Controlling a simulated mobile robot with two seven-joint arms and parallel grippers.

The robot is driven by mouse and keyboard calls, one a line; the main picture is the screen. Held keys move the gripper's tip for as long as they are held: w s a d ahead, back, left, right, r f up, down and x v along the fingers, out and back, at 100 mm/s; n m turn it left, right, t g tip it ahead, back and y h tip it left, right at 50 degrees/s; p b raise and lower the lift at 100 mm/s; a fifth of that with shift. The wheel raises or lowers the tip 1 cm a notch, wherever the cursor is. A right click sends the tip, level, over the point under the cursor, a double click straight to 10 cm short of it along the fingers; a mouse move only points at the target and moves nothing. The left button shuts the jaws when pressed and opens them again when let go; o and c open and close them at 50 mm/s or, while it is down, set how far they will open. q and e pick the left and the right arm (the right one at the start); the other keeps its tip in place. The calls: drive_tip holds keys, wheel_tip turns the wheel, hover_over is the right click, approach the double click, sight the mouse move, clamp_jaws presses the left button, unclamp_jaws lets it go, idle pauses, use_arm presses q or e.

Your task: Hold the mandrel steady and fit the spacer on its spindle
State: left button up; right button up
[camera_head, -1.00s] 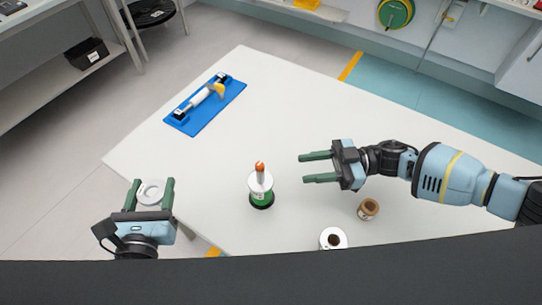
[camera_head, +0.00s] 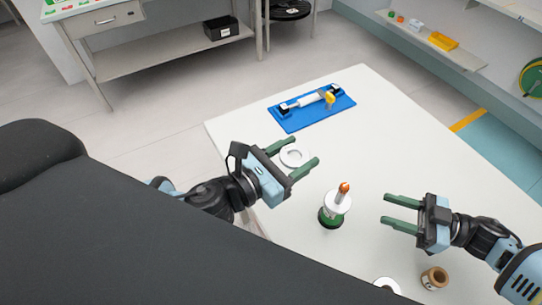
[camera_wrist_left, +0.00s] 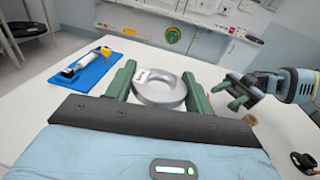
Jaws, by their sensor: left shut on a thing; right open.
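The mandrel (camera_head: 330,219) stands upright on the white table, with a green body, a white disc and an orange-tipped spindle (camera_head: 342,190). The spacer, a flat pale ring (camera_head: 285,153), is between the fingers of my left gripper (camera_head: 297,155), which is shut on it, to the left of the mandrel and apart from it. The left wrist view shows the ring (camera_wrist_left: 160,99) lying flat between the fingers, its hole open. My right gripper (camera_head: 386,209) is open and empty, its fingers pointing at the mandrel from the right, with a gap between. No spacer is on the spindle.
A blue tray (camera_head: 294,124) with a white roller-like tool lies towards the back of the table (camera_head: 400,110). A brown spool (camera_head: 434,278) and a white ring-shaped part (camera_head: 387,286) are near the front. A shelf unit (camera_head: 165,50) stands behind.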

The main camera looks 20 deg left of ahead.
sight(341, 194)
use_arm(q)
drive_tip(key=shift+w+d+r+m+g+h, duration=0.15)
drive_tip(key=shift+d+r+m+g+h, duration=0.6)
drive_tip(key=shift+d+m+g+h, duration=0.9)
drive_tip(key=shift+w+d+r+m+g+h, duration=0.1)
drive_tip(key=shift+d+r+m+g+h, duration=0.7)
drive_tip(key=shift+d+m+g+h, duration=0.85)
drive_tip(key=shift+w+d+r+m+g+h, duration=0.15)
drive_tip(key=shift+d+r+m+g+h, duration=0.6)
drive_tip(key=shift+d+m+g+h, duration=0.9)
drive_tip(key=shift+d+r+m+g, duration=0.2)
drive_tip(key=shift+d+m+g, duration=0.2)
drive_tip(key=shift+g, duration=0.6)
drive_tip(key=shift+d+r+m+g, duration=0.15)
drive_tip(key=shift+d+m+g, duration=0.15)
drive_tip(key=shift+g, duration=0.65)
use_arm(e)
drive_tip(key=shift+a, duration=0.1)
drive_tip(key=a, duration=1.1)
drive_tip(key=shift+s+a, duration=0.35)
drive_tip(key=shift+a, duration=0.05)
